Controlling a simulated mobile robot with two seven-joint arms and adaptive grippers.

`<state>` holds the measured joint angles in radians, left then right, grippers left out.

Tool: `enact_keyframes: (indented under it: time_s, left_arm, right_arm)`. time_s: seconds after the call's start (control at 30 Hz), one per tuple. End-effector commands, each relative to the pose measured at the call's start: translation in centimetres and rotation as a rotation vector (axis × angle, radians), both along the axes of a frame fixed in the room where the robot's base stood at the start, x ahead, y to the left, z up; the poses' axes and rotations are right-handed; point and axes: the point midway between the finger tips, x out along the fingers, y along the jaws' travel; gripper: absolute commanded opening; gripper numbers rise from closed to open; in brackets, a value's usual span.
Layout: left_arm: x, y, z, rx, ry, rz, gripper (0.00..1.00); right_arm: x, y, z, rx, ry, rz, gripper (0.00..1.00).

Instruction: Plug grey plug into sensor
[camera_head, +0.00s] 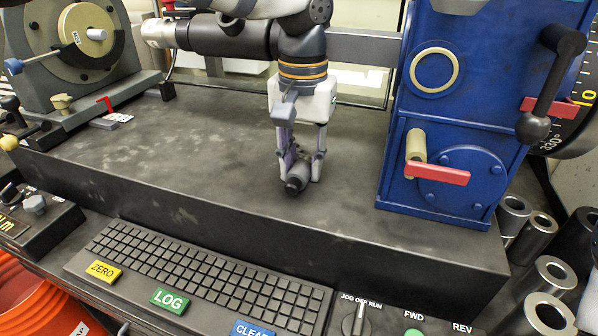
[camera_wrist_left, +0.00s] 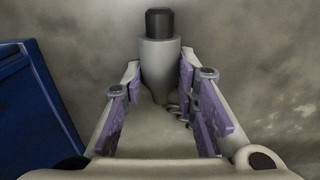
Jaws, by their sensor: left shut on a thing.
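My left gripper (camera_head: 301,166) reaches down from above to the dark bench top. It is shut on the grey plug (camera_head: 297,178), a short grey cylinder with a black end. In the head view the black end points toward the front edge. In the left wrist view the plug (camera_wrist_left: 160,68) stands out beyond the purple-padded fingers (camera_wrist_left: 165,108), its black end at the top. The fingers partly hide its rear. I cannot tell for sure which part is the sensor; its socket is not clear. My right gripper is not in view.
A blue housing (camera_head: 477,105) with a red-handled lever (camera_head: 437,173) stands on the right. A grey fixture with a round disc (camera_head: 88,42) stands at the left. A keyboard (camera_head: 205,275) lies in front, below the bench edge. The bench top (camera_head: 190,135) left of my gripper is mostly clear.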

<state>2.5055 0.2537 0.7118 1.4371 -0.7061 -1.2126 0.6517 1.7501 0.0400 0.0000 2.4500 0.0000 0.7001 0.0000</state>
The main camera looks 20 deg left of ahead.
Motion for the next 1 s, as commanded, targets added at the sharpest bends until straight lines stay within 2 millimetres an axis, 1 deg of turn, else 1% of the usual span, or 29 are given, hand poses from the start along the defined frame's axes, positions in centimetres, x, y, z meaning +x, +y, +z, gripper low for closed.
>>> enact_keyframes:
  time_s: [0.37, 0.6, 0.8, 1.0]
  left_arm:
    - [0.0, 0.0, 0.2, 0.001, -0.001, 0.000, 0.00]
    - [0.0, 0.0, 2.9, 0.002, -0.009, 0.001, 0.00]
    - [0.0, 0.0, 4.7, 0.001, -0.006, 0.001, 0.00]
    - [0.0, 0.0, 5.1, 0.001, -0.001, -0.001, 0.00]
  right_arm:
    - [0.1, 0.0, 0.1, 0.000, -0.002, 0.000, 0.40]
    - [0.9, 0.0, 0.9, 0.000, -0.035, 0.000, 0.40]
    - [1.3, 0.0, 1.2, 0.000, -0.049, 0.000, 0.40]
    - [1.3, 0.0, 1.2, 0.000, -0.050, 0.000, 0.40]
